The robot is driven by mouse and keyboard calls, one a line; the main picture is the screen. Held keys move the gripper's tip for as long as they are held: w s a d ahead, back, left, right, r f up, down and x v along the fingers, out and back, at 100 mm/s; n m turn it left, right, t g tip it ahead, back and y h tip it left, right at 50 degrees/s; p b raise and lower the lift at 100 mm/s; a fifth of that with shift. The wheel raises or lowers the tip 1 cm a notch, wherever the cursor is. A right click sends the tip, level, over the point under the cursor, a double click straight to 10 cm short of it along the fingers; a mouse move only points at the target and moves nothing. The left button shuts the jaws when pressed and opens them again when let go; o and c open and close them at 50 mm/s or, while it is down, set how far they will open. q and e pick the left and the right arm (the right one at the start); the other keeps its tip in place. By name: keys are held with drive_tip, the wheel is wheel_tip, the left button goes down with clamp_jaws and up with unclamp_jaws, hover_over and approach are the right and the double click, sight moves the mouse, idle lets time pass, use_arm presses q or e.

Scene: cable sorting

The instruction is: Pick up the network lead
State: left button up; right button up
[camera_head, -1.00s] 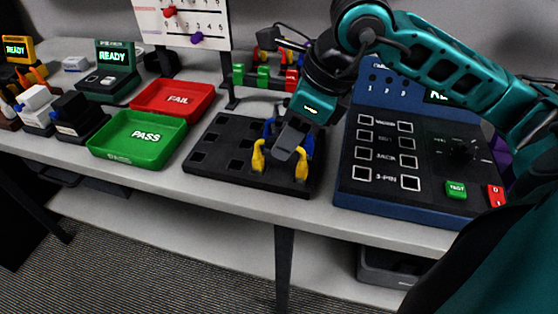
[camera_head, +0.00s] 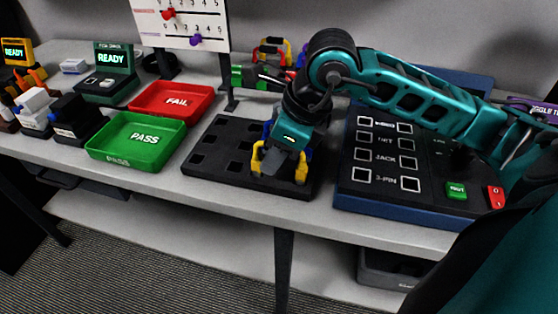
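A black holder block (camera_head: 206,155) with square sockets lies on the table. Yellow-ended (camera_head: 301,167) and blue-ended (camera_head: 307,143) leads stand in its right part. No label shows which one is the network lead. My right gripper (camera_head: 274,166) points down over these leads, between the two yellow ends, and hides much of them. Its fingertips are too covered and dark to tell whether they are open or touch a lead. My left gripper is not in view.
The green PASS tray (camera_head: 112,158) and red FAIL tray (camera_head: 190,113) stand to the left. A blue test panel (camera_head: 350,192) stands close on the right. A rack with green plugs (camera_head: 262,79) and more coloured leads is behind. The table's front edge is near the block.

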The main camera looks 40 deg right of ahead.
clamp_jaws()
use_arm(q)
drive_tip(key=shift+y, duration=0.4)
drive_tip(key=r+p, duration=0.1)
drive_tip(key=p, duration=0.1)
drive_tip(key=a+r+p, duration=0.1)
drive_tip(key=p, duration=0.1)
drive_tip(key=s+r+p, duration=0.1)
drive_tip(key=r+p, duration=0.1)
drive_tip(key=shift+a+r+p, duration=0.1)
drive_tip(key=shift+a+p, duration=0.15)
drive_tip(key=shift+p, duration=0.05)
use_arm(e)
wheel_tip(320, 180, up, 23)
